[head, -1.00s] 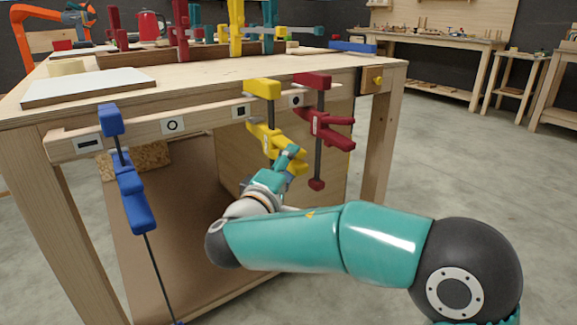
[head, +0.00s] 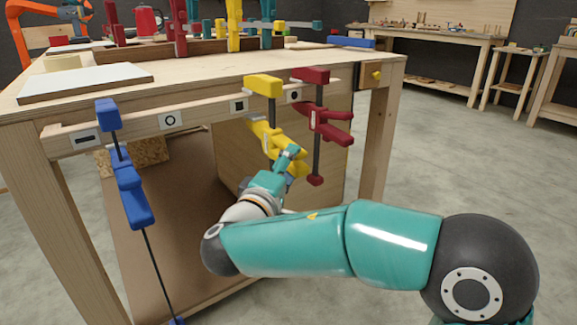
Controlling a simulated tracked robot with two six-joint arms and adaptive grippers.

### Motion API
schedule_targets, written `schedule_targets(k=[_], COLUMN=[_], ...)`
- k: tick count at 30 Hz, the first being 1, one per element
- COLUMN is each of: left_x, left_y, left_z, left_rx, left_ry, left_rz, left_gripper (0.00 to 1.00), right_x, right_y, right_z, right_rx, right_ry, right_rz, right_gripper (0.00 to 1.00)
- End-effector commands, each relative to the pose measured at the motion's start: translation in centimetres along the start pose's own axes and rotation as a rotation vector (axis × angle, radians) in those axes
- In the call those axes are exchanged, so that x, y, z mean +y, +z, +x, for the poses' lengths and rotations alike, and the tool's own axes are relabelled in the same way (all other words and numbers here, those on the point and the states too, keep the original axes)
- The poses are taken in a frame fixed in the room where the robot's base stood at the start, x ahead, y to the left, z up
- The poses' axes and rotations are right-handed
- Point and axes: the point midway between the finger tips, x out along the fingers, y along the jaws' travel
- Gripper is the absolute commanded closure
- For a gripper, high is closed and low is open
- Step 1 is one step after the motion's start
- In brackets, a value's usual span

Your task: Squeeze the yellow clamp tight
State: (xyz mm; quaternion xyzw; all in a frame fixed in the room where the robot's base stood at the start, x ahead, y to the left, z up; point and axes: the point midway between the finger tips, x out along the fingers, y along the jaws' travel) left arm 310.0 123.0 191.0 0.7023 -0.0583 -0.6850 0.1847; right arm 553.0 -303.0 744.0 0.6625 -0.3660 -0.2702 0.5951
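The yellow clamp (head: 263,86) hangs on the front rail of the workbench, between the square mark and the round dot mark. Its fixed jaw sits over the bench edge, and its lower jaw and handle (head: 270,139) hang below the rail. My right gripper (head: 289,156) reaches up from below to the yellow clamp's lower part and overlaps it in the picture. Whether its fingers are closed around the handle is too small to tell. My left gripper is not in the picture.
A dark red clamp (head: 326,122) hangs close to the right of the yellow one. A blue clamp (head: 124,180) hangs at the rail's left end. A white board (head: 85,82) lies on the bench top (head: 200,76). Open floor (head: 470,180) lies to the right.

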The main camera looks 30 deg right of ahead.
Motion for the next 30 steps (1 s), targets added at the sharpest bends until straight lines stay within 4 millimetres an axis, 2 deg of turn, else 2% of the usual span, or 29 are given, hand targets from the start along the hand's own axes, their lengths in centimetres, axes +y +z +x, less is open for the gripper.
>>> schedule_targets(k=[1,4,18,30], left_x=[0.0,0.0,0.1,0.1], left_y=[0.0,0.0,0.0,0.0], left_z=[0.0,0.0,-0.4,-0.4], left_rx=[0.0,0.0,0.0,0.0], left_ry=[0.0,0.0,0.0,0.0], left_rz=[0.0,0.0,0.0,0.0], left_gripper=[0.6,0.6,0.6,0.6], right_x=[0.1,0.1,1.2,1.2], right_y=[0.0,0.0,-0.1,-0.2], right_z=[0.0,0.0,0.1,0.1], right_rx=[-0.001,-0.001,0.0,0.0], right_ry=[0.001,0.001,0.001,0.002], right_rz=[0.002,0.002,0.003,0.003], right_gripper=[0.39,0.22,0.22,0.22])
